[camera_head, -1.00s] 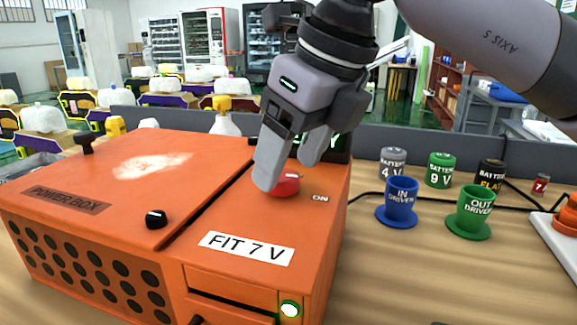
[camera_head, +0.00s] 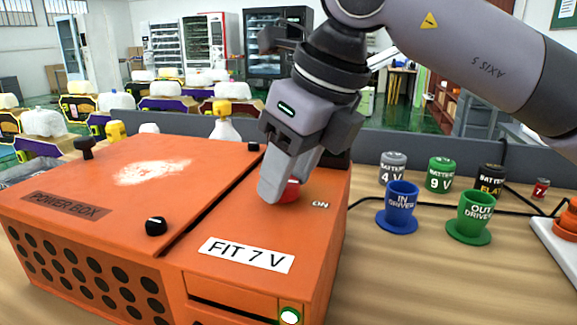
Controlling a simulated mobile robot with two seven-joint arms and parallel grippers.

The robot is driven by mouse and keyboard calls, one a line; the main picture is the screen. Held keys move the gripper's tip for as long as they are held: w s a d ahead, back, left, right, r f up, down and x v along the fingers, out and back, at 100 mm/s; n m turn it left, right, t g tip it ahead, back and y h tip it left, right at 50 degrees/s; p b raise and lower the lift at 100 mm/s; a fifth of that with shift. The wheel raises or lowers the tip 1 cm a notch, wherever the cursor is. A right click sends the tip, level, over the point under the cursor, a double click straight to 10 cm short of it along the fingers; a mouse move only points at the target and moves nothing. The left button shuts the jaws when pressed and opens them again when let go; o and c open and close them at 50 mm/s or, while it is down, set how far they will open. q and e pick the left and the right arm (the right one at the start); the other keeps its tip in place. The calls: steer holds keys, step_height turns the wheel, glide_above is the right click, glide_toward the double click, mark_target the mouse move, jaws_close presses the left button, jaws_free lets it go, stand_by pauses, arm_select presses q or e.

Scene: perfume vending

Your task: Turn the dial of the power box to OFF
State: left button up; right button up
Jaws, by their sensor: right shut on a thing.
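The orange power box (camera_head: 100,228) stands on the table at the left and front, with a "FIT 7 V" label on its top. Its red dial (camera_head: 290,191) is on the right part of the top, beside the printed word "ON". My right gripper (camera_head: 284,190) reaches down from above and is shut on the red dial; its fingers hide most of it, so I cannot tell where the dial points. A small lamp (camera_head: 290,316) on the front of the box glows whitish green. My left gripper is not in view.
A blue cup (camera_head: 400,208) and a green cup (camera_head: 474,218) stand right of the box. Behind them are a grey 4 V battery (camera_head: 393,168), a green 9 V battery (camera_head: 440,172) and a flat battery (camera_head: 490,179). A black cable crosses the table there.

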steer(key=n+p, duration=0.1)
steer(key=n+g+p, duration=0.1)
steer(key=n, duration=0.1)
steer(key=n+p, duration=0.1)
steer(key=shift+w+d+r+n+g+y+p, duration=0.1)
steer(key=shift+w+r+n+g+y+p, duration=0.15)
steer(key=shift+n+g+y+p, duration=0.1)
steer(key=n+g+p, duration=0.2)
steer(key=n+p, duration=0.2)
steer(key=n, duration=0.1)
steer(key=shift+w+p, duration=0.15)
steer(key=shift+p, duration=0.2)
steer(key=n+g+p, duration=0.1)
steer(key=n+p, duration=0.1)
steer(key=n, duration=0.1)
steer(key=shift+w+n+p, duration=0.15)
steer(key=shift+n+p, duration=0.15)
steer(key=shift+n, duration=0.05)
steer(key=n+g+h+p, duration=0.1)
steer(key=n, duration=0.1)
steer(key=shift+w+f+n+p, duration=0.1)
steer(key=shift+n+p, duration=0.2)
steer(key=shift+n, duration=0.1)
steer(key=shift+f+n+g, duration=0.1)
steer(key=shift+n+g, duration=0.15)
steer(key=shift+n, duration=0.35)
steer(key=shift+h+p, duration=0.25)
steer(key=shift+p, duration=0.05)
steer(key=o, duration=1.1)
steer(key=shift+c, duration=0.2)
